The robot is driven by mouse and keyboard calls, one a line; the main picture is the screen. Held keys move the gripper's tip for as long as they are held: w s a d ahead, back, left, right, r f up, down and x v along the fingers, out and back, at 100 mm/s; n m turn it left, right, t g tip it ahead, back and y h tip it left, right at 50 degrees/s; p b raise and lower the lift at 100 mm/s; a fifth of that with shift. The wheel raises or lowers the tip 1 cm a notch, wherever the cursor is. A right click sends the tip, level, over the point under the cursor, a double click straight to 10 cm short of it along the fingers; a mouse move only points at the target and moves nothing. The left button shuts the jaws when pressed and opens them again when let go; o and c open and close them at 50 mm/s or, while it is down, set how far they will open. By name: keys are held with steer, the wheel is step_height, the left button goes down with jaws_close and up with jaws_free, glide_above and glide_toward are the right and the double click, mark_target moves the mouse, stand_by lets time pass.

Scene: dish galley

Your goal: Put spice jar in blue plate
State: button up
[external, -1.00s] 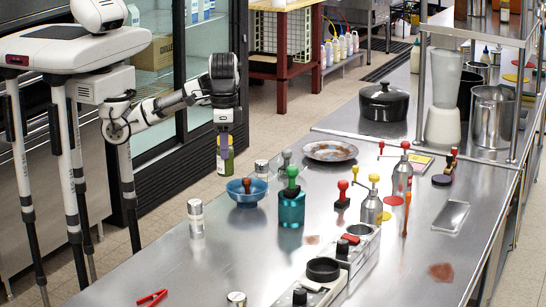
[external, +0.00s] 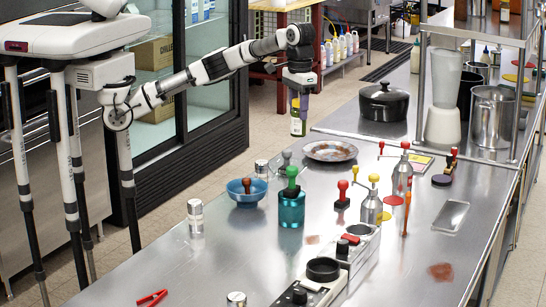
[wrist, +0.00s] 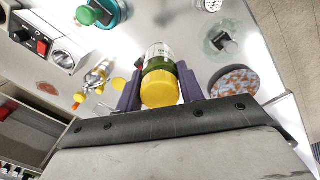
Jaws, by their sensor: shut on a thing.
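The spice jar (external: 297,126), with a yellow lid and green band, hangs upright in my gripper (external: 300,104), above the far-left edge of the counter. In the wrist view the jar (wrist: 160,88) sits between the two purple fingers of my gripper (wrist: 160,80), which are shut on it. A round plate (external: 330,151) with a bluish rim and rust-coloured mottling lies flat on the counter, below and a little right of the jar. The plate (wrist: 234,82) also shows right of the jar in the wrist view. No jar is on it.
A blue bowl (external: 248,193) holding a brown-handled thing and a teal jar (external: 291,208) stand nearer on the counter. A black pot (external: 384,101) is behind the plate. A red-knobbed item (external: 342,196) stands in front. The counter around the plate is mostly clear.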

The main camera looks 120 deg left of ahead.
steer(key=s+a+r+n+p, duration=0.1)
steer(key=s+a+n+p, duration=0.2)
steer(key=a, duration=1.4)
steer(key=s+a+n+p, duration=0.2)
steer(key=s+a+n, duration=0.25)
steer(key=a, duration=1.25)
steer(key=shift+m, duration=0.45)
steer(key=shift+s+a+f+p, duration=0.15)
steer(key=shift+f+p, duration=0.5)
steer(key=shift+f, duration=4.3)
steer(key=shift+s+a+f+p, duration=0.1)
steer(key=shift+f+p, duration=0.5)
steer(key=shift+f, duration=4.35)
steer(key=shift+f, duration=0.1)
steer(key=o, duration=1)
steer(key=shift+o, duration=0.2)
